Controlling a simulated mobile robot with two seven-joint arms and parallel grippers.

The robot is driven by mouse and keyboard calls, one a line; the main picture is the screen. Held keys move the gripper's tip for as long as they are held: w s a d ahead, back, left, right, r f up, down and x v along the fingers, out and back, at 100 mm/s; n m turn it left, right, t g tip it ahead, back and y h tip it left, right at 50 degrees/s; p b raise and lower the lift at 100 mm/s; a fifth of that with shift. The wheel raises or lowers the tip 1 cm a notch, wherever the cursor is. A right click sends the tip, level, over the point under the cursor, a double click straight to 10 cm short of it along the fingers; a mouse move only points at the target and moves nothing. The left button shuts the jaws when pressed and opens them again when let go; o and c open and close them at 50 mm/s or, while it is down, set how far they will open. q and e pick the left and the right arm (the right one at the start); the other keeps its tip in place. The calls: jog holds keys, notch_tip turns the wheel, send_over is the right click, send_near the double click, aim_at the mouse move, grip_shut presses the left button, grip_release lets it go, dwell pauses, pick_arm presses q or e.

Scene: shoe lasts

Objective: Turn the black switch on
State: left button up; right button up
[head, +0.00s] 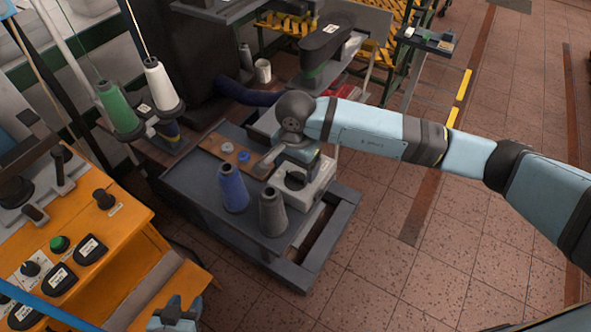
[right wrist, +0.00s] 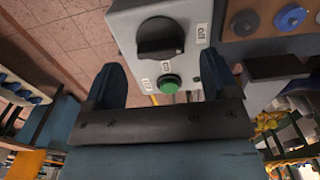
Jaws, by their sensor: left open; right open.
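The black switch (right wrist: 160,37) is a round rotary knob on a grey control box (right wrist: 125,22), seen in the right wrist view above a green button (right wrist: 169,82). White labels sit beside and below the knob. The box also shows in the head view (head: 318,187), on the dark cart, with its knob (head: 295,179) partly hidden. My right gripper (right wrist: 160,78) is open and empty, its fingers apart on either side of the green button in the picture. It hangs over the box in the head view (head: 285,157). My left gripper (head: 178,308) is open at the bottom edge, far from the box.
A blue thread cone (head: 232,187) and a grey cone (head: 272,212) stand on the cart (head: 190,185) close beside the box. A brown board (head: 222,149) with blue discs lies behind. An orange machine panel (head: 110,225) stands at left. The tiled floor at right is clear.

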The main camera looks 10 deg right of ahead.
aim_at(296, 175)
jog(key=shift+f, duration=1.55)
jog(key=shift+c, duration=0.2)
jog(key=c, duration=0.9)
